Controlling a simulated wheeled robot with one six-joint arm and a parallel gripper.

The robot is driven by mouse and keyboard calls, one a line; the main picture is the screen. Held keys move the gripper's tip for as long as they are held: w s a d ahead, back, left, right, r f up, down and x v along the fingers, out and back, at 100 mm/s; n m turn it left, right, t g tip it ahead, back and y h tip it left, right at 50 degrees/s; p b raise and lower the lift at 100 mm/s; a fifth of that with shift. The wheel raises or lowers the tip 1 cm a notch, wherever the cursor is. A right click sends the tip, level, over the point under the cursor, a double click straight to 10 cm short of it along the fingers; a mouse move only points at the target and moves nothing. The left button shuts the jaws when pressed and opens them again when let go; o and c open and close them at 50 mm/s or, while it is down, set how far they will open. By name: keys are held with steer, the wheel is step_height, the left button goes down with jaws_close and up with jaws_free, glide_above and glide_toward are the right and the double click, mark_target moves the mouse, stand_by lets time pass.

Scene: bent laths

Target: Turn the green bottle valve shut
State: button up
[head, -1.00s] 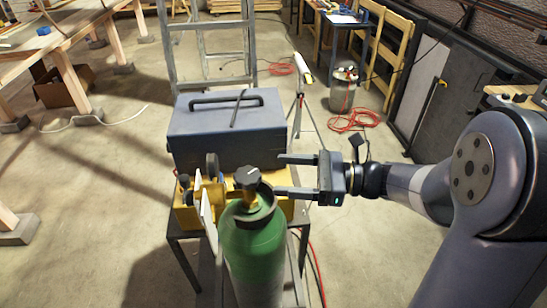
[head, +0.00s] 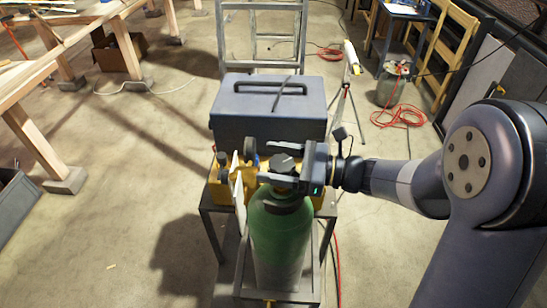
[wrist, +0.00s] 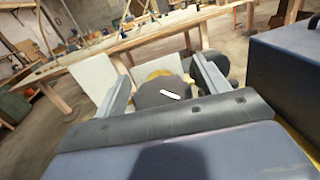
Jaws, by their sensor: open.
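The green bottle (head: 281,232) stands upright at the front of a metal stand. Its dark valve knob (head: 285,162) sits on top, above a brass neck partly hidden by my gripper. My gripper (head: 264,172) reaches in from the right, with its two fingers on either side of the knob. In the wrist view my gripper (wrist: 162,68) is open, and the knob (wrist: 160,93) with a white mark on top lies between the fingers. Whether either finger touches the knob I cannot tell.
A blue-grey toolbox (head: 268,108) stands just behind the bottle. Yellow equipment (head: 222,186) with dark round parts and a white plate (head: 239,200) sit close on the left. A tripod (head: 345,100) stands behind to the right. Open floor (head: 130,235) lies left.

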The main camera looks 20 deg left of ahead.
steer(key=shift+a, duration=0.25)
steer(key=shift+c, duration=0.4)
steer(key=c, duration=0.9)
